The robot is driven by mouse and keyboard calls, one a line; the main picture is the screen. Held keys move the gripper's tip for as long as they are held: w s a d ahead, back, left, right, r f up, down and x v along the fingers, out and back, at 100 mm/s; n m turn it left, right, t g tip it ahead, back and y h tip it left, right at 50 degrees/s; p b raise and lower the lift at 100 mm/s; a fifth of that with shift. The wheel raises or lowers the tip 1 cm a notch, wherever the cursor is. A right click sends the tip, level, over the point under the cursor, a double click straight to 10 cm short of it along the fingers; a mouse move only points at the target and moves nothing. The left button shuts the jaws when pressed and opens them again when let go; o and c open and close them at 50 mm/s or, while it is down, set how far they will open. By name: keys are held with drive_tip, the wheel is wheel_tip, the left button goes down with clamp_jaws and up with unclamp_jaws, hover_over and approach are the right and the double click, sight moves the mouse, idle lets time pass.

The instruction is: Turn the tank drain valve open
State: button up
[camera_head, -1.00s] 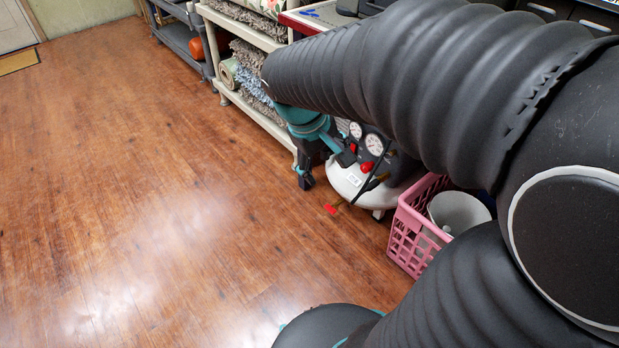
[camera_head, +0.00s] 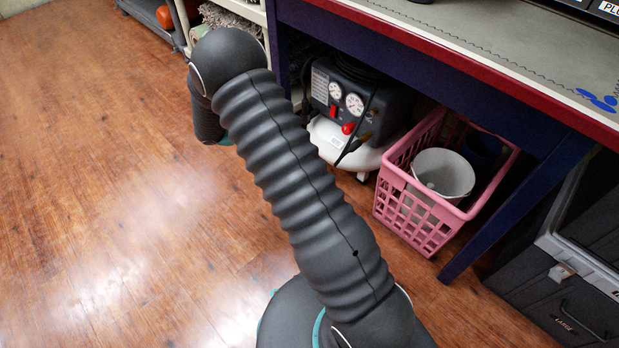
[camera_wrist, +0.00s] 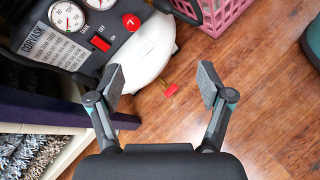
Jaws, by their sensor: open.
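The tank drain valve (camera_wrist: 170,90) is a small red handle on a brassy stem, low beside the white tank of the air compressor (camera_wrist: 147,48) in the wrist view. My gripper (camera_wrist: 162,83) is open and empty, with its two fingers spread to the left and right of the handle in the picture. I cannot tell how far above the handle the fingertips are. In the head view the compressor (camera_head: 330,141) stands under the workbench. My arm hides the valve there, and the gripper does not show.
A pink basket (camera_head: 405,212) holding a white bucket (camera_head: 445,172) stands right of the compressor. The workbench (camera_head: 500,50) overhangs both, with a slanted leg (camera_head: 520,205). Shelves with rugs (camera_head: 235,18) are behind. The wooden floor (camera_head: 100,190) at left is clear.

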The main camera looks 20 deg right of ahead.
drive_tip(key=a+f+n+t+h, duration=0.1)
drive_tip(key=f+n+t, duration=0.1)
drive_tip(key=f, duration=0.8)
drive_tip(key=f+n+t+h+b, duration=0.1)
drive_tip(key=f+n, duration=0.3)
drive_tip(key=f, duration=0.6)
drive_tip(key=w+a+f+n+t+h, duration=0.1)
drive_tip(key=f+n+t, duration=0.3)
drive_tip(key=f, duration=0.6)
drive_tip(key=shift+w+a+f+h, duration=0.1)
drive_tip(key=shift+a+f+h, duration=0.2)
drive_tip(key=shift+h, duration=0.4)
drive_tip(key=shift+f+t, duration=0.1)
drive_tip(key=shift+t, duration=0.2)
drive_tip(key=x, duration=1.3)
drive_tip(key=shift+d, duration=0.35)
drive_tip(key=shift+f, duration=0.1)
drive_tip(key=c, duration=1.2)
